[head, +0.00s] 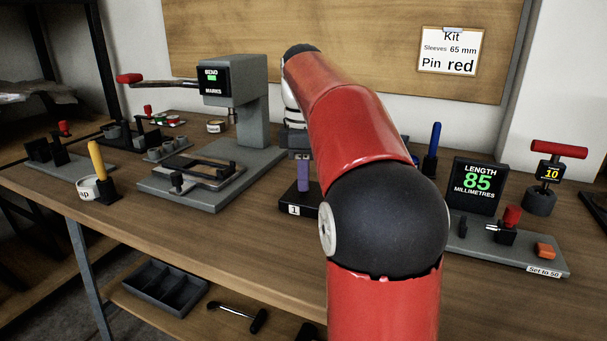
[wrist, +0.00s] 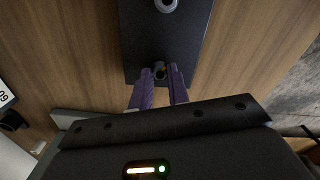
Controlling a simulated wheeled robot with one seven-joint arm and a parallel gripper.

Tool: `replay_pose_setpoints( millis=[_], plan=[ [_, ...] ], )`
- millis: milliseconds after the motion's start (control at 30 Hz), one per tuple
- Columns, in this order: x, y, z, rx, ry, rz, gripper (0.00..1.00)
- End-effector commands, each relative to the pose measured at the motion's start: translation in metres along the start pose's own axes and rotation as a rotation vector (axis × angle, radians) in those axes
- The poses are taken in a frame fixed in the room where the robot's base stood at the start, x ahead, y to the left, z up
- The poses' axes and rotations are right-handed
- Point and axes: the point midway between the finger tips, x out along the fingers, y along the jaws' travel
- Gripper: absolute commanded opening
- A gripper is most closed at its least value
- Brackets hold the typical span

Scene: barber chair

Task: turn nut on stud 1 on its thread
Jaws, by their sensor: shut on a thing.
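My gripper (wrist: 160,75) has purple fingers that point at a dark plate (wrist: 150,45) on the wooden bench. The fingers are shut on a small grey nut (wrist: 159,67) near the plate's near end. A bit of the stud (wrist: 161,73) shows inside the nut as a dark, orange-tinted spot. A second grey round piece (wrist: 166,4) sits on the plate at the top edge. In the head view a purple finger (head: 303,176) stands over the black plate (head: 297,197) with a "1" label. My red arm hides the nut there.
A grey press (head: 237,105) with a flat base stands left of the plate. A gauge showing 85 millimetres (head: 478,187) and its grey rail stand to the right. A yellow-handled tool (head: 97,158) is at the left. Bare bench lies in front of the plate.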

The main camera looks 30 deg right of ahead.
Motion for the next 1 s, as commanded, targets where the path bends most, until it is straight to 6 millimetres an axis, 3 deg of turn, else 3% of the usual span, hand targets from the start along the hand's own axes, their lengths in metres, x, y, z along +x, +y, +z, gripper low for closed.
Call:
replay_pose_setpoints(
  millis=[1000],
  plan=[
    [-0.0006,0.0001,-0.0004,0.963,0.002,0.002,0.00]
  ],
)
